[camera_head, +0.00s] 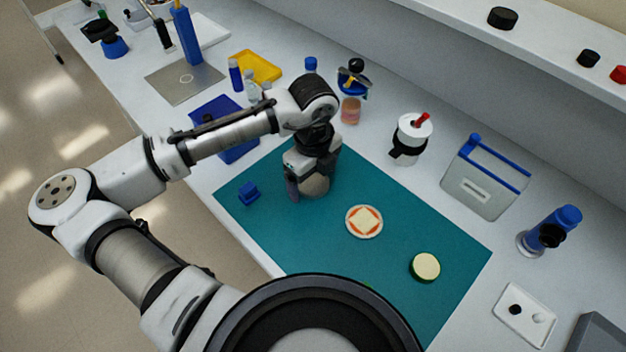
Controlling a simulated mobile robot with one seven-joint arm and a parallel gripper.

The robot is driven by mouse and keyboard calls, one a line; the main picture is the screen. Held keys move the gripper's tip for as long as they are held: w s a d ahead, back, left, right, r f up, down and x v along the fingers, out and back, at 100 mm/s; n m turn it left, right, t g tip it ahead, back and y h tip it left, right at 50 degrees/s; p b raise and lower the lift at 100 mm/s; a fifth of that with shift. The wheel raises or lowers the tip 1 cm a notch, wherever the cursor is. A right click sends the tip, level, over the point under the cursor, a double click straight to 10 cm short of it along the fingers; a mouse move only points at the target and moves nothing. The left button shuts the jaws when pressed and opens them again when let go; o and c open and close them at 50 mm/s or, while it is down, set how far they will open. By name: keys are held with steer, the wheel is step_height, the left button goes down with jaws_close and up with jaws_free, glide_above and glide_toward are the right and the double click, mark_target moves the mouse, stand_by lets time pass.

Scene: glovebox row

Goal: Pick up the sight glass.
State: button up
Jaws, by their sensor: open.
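My gripper (308,188) points down over the upper left part of the teal mat (300,240), with its jaws open. A rounded beige object (316,184) shows at the fingers, partly hidden by them; I cannot tell whether they touch it. A round pale disc with an orange pattern and a cream square (364,221) lies on the mat, right of and nearer than the gripper. A short green cylinder with a cream top (425,267) stands further right on the mat. I cannot tell for sure which of these is the sight glass.
A small blue block (248,193) sits on the mat left of the gripper. A blue tray (237,150), a white canister (411,138) and a grey caddy with a blue handle (485,182) stand around the mat. The mat's middle front is clear.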

steer(key=c, duration=1.4)
steer(key=shift+c, duration=0.5)
steer(key=shift+r, duration=0.15)
